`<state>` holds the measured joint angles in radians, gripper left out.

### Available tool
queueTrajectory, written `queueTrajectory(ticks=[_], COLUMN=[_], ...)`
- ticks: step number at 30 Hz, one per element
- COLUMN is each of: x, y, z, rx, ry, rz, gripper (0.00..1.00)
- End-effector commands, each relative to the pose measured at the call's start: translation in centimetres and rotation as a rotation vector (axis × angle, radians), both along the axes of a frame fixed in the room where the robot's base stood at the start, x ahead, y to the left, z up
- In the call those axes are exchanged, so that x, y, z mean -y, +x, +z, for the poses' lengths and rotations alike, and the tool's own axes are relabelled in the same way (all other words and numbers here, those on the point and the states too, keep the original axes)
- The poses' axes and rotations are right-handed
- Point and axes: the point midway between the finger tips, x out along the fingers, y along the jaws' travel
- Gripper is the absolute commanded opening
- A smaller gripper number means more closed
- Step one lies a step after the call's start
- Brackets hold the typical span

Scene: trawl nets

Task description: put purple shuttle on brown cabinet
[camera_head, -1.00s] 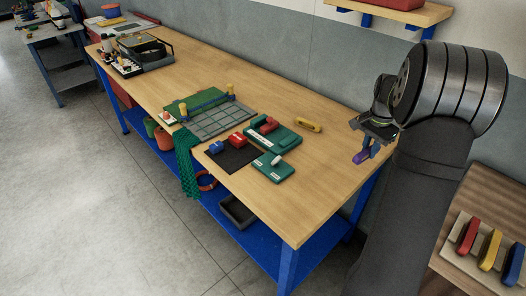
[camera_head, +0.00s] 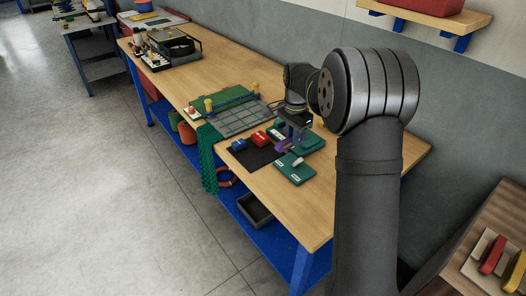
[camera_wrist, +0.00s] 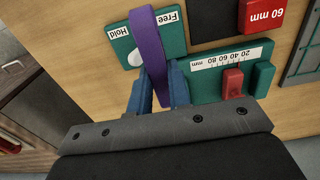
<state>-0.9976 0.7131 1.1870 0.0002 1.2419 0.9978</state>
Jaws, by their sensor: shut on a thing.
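The purple shuttle (camera_head: 281,147) is held in my gripper (camera_head: 291,136), over the green gauge boards on the bench. In the wrist view the purple shuttle (camera_wrist: 147,55) stands lengthwise between my blue fingers (camera_wrist: 152,85), which are shut on it. It covers part of the green board marked Hold and Free (camera_wrist: 120,38). I cannot tell how far it is above the board. The brown cabinet (camera_head: 454,262) is at the lower right of the head view, partly cut off, well away from the gripper.
A pale rack (camera_head: 475,270) with a red shuttle (camera_head: 492,254) and a yellow shuttle (camera_head: 515,272) lies on the cabinet. Near my gripper are a green board (camera_head: 293,172), a dark mat (camera_head: 247,157) and a red block (camera_head: 260,138). The bench front (camera_head: 310,215) is clear.

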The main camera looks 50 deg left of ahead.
Motion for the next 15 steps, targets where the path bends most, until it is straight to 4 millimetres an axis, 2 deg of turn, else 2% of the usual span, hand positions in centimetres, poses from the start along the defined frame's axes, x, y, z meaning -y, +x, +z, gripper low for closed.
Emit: queueTrajectory(ticks=[3,9,15], x=[-2.5,-6.0,-7.3], y=[-1.6,-3.6,-4.4], z=[-1.9,-4.3,-5.2], rx=[-0.001,0.000,0.000], ry=[-0.002,-0.001,0.000], rz=[0.004,0.003,0.000], gripper=[0.00,0.00,0.00])
